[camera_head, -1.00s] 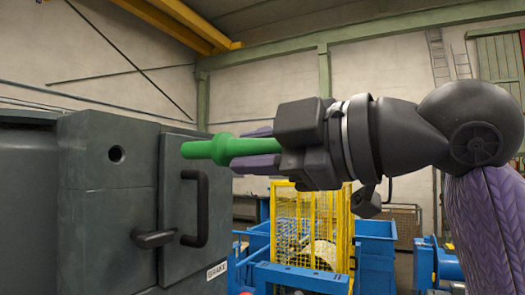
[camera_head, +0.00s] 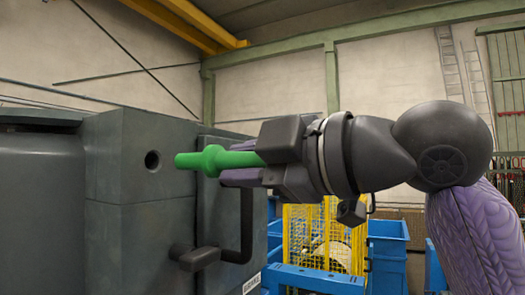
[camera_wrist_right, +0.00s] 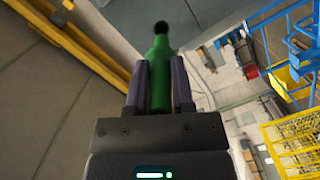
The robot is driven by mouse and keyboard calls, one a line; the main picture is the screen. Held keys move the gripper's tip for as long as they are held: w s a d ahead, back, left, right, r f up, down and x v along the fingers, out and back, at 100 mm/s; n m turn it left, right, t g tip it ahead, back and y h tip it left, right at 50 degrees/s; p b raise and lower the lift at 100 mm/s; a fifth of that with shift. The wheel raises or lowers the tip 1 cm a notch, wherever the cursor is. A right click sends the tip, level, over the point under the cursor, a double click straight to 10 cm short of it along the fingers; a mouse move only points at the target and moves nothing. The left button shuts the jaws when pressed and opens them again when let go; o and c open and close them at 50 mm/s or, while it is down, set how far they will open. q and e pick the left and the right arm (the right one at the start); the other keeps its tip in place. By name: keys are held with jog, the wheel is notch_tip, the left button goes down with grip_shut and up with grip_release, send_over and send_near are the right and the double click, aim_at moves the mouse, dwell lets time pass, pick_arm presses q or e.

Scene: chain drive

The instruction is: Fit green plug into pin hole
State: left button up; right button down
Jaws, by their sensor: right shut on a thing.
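The green plug (camera_head: 213,158) is held level in my right gripper (camera_head: 245,166), its thin tip pointing left. The pin hole (camera_head: 153,160) is a round dark opening in the grey housing (camera_head: 130,180). The plug's tip is a short way right of the hole at about its height, apart from it in the picture. In the right wrist view the plug (camera_wrist_right: 159,75) stands between the two purple fingers, and a small dark round spot shows at its far end. My left gripper is not in view.
A black handle (camera_head: 246,225) sticks out from the grey door just below my right gripper. Behind are a yellow mesh cage (camera_head: 300,228) and blue bins (camera_head: 388,250). Open space lies right of the housing.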

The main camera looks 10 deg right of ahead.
aim_at(180, 164)
jog(key=shift+r+p+x, duration=0.2)
jog(key=shift+p+x, duration=0.35)
jog(key=shift+x, duration=0.6)
jog(key=shift+w+a+f, duration=0.1)
jog(key=shift+w+a, duration=0.1)
jog(key=shift+a, duration=0.3)
jog(key=shift+s, duration=0.1)
jog(key=shift+p, duration=0.5)
jog(key=shift+x, duration=2.95)
jog(key=shift+c, duration=2)
grip_release()
jog(key=shift+s+a+r, duration=0.2)
jog(key=shift+a, duration=0.05)
jog(key=shift+d, duration=0.1)
